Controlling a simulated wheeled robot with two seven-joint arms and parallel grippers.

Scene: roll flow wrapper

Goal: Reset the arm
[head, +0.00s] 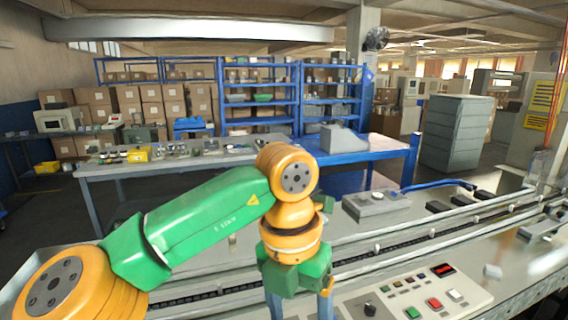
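My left arm, green and orange, reaches in from the lower left across the machine. My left gripper (299,306) hangs downward at the bottom middle, over the near side of the conveyor. Its two blue fingers stand apart, with nothing visible between them. The fingertips are cut off by the lower picture edge. My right arm and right gripper do not show.
The flow wrapper's conveyor (380,246) runs across the front towards the right. A control panel (426,296) with coloured buttons lies right of the gripper. A grey box (376,203) sits behind the conveyor. Workbenches and blue shelves (262,95) stand farther back.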

